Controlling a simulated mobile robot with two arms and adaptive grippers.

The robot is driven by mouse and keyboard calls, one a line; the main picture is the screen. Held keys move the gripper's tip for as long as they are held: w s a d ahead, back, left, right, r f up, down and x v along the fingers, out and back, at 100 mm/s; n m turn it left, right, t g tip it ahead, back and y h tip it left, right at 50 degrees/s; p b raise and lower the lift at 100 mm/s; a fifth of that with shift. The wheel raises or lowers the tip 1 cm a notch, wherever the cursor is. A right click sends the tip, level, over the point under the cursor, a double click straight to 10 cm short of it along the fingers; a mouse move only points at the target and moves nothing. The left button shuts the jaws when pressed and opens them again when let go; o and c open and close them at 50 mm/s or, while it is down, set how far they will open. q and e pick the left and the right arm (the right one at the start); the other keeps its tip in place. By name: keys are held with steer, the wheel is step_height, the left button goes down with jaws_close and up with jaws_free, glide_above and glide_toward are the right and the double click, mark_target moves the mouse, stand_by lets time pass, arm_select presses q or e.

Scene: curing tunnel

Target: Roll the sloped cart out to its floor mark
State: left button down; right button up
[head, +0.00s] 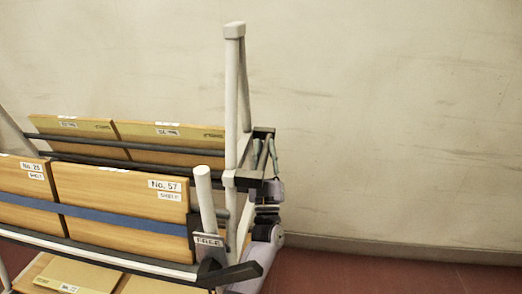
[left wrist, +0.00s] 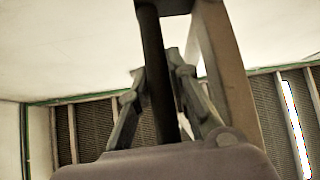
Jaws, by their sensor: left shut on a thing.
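The sloped cart (head: 231,110) fills the left of the head view, with pale posts and tilted shelves of wooden boards. My left gripper (head: 265,152) is at the cart's right end, beside the tall post. In the left wrist view, its two fingers (left wrist: 157,78) are shut around a dark bar (left wrist: 160,45), which looks like the cart's handle. A pale brown post (left wrist: 228,70) stands just right of the bar there. A tag reading FREE (head: 208,240) sits near a black lever (head: 236,275) at the cart's near corner. My right gripper is out of view. The floor mark is not visible.
Boards labelled No. 57 (head: 120,205) and No. 28 (head: 22,190) lean behind a blue strap (head: 110,219). A plain, scuffed wall (head: 400,120) stands close behind the cart. Red floor (head: 400,280) is clear at the lower right.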

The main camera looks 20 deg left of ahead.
arm_select(q)
steer(key=shift+d, duration=0.25)
steer(key=c, duration=1.8)
jaws_free()
steer(key=shift+c, duration=0.2)
steer(key=o, duration=0.4)
steer(key=shift+w+d, duration=0.1)
steer(key=shift+d, duration=0.05)
steer(key=shift+c, duration=0.2)
steer(key=shift+f, duration=0.15)
steer(key=v, duration=1.1)
steer(key=shift+s+f, duration=0.2)
steer(key=shift+s, duration=0.2)
